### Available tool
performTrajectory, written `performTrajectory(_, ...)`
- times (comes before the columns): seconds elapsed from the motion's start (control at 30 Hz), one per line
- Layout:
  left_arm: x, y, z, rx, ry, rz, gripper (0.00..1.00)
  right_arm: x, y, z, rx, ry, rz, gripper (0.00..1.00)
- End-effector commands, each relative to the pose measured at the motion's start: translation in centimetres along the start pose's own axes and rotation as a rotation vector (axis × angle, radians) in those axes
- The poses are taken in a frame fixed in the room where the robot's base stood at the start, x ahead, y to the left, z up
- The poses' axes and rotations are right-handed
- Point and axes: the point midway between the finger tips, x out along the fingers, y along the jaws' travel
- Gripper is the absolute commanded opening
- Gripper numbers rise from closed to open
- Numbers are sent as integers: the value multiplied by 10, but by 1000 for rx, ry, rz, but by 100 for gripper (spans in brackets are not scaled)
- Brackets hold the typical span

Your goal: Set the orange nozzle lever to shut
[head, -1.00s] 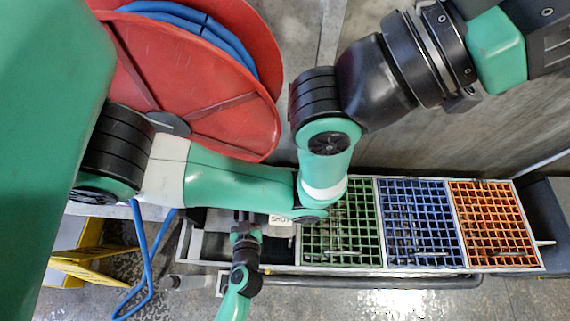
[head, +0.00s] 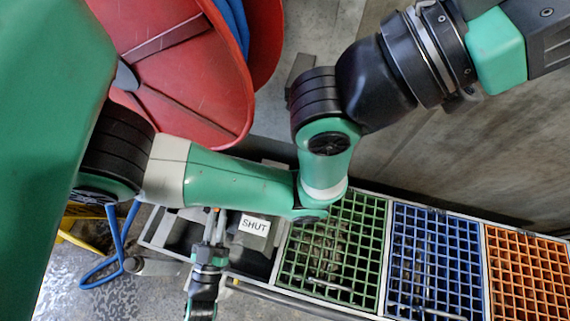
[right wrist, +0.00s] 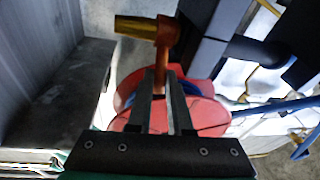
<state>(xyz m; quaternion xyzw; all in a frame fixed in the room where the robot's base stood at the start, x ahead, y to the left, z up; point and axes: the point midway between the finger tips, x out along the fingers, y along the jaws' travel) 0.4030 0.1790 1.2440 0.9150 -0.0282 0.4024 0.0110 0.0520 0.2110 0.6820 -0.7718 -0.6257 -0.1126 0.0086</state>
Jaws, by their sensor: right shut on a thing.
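The orange lever (right wrist: 165,45) shows in the right wrist view, with a brass-coloured cylinder (right wrist: 136,28) reaching left from its top. My right gripper (right wrist: 163,76) is shut on the lever's lower stem. A gripper low in the head view (head: 213,222), which looks like this right one, points up beside a white sign reading SHUT (head: 255,225).
A red hose reel (head: 175,75) stands at upper left. Bins with a green grid (head: 335,245), a blue grid (head: 432,255) and an orange grid (head: 530,270) line the right. A blue hose (head: 112,250) lies at lower left. The large green arm covers the middle.

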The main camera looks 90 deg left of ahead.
Motion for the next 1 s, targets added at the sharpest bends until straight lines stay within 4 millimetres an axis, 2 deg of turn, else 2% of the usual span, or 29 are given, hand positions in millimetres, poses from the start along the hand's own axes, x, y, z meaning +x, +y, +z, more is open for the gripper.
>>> performTrajectory(0.5,1,0,-1,0,-1,0,0,-3,-1,2,-4,22,-1,0)
performTrajectory(0.53,1,0,-1,0,-1,0,0,-3,-1,2,-4,22,-1,21)
performTrajectory(0.7,1,0,-1,0,-1,0,0,-2,-1,1,-4,24,0,48)
performTrajectory(1.0,2,0,-1,0,-1,0,0,-4,0,0,-3,25,2,48)
